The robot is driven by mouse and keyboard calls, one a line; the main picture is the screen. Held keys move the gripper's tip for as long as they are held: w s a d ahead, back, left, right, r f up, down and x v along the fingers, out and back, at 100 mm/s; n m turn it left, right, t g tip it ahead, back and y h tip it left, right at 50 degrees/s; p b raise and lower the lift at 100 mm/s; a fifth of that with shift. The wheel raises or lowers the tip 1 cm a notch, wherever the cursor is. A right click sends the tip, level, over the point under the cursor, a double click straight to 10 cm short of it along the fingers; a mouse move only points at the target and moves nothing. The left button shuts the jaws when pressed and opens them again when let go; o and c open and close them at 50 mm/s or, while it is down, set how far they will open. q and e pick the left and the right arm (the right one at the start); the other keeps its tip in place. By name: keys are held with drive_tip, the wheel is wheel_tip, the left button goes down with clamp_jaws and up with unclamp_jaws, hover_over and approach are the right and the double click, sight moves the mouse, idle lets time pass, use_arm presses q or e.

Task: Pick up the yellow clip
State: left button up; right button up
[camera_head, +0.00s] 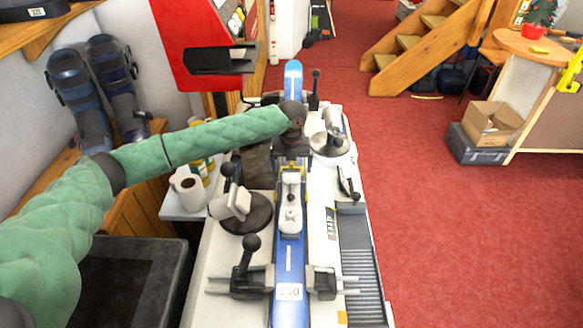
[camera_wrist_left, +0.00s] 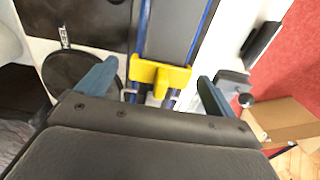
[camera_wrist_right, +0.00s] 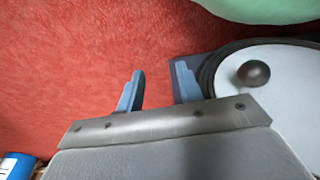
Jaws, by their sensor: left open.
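The yellow clip (camera_wrist_left: 160,76) shows in the left wrist view, lying across a dark and blue strip. My left gripper (camera_wrist_left: 157,76) is open, with one finger on each side of the clip in the picture. There is a gap between the clip and each finger, and I cannot tell how far below the fingertips it lies. In the head view my left gripper (camera_head: 291,146) is over the long blue ski on the bench, and I cannot make out the clip there. My right gripper (camera_wrist_right: 158,84) is open and empty in the right wrist view, with red floor behind its fingers.
The white bench (camera_head: 222,262) carries the blue ski (camera_head: 290,260), clamps with black knobs (camera_head: 251,243) and a ribbed grey panel (camera_head: 360,262). A paper roll (camera_head: 188,190) stands at left. The red floor right of the bench is clear.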

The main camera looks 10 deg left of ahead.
use_arm(q)
drive_tip(key=c, duration=1.1)
use_arm(e)
drive_tip(key=shift+d, duration=0.1)
use_arm(q)
drive_tip(key=shift+r, duration=0.2)
wheel_tip(320, 180, up, 4)
drive_tip(key=b, duration=0.2)
drive_tip(key=shift+w+d+f+b, duration=0.1)
drive_tip(key=shift+f+b, duration=0.05)
drive_tip(key=shift+b, duration=0.2)
drive_tip(key=shift+w+d+r+p, duration=0.1)
drive_tip(key=shift+d+r+p, duration=0.2)
drive_tip(key=shift+d+r, duration=1.75)
drive_tip(key=shift+w+d+r+p, duration=0.1)
drive_tip(key=shift+d+r+p, duration=0.2)
drive_tip(key=shift+d+r, duration=1.75)
drive_tip(key=shift+d+r+p, duration=0.3)
drive_tip(key=shift+d+r, duration=1.35)
drive_tip(key=shift+r, duration=0.75)
use_arm(e)
drive_tip(key=w+a+r, duration=0.2)
drive_tip(key=r, duration=0.9)
drive_tip(key=w+a+r, duration=0.2)
drive_tip(key=r, duration=1)
drive_tip(key=shift+w+a+g, duration=0.25)
drive_tip(key=shift+w+g, duration=0.05)
drive_tip(key=shift+w, duration=0.05)
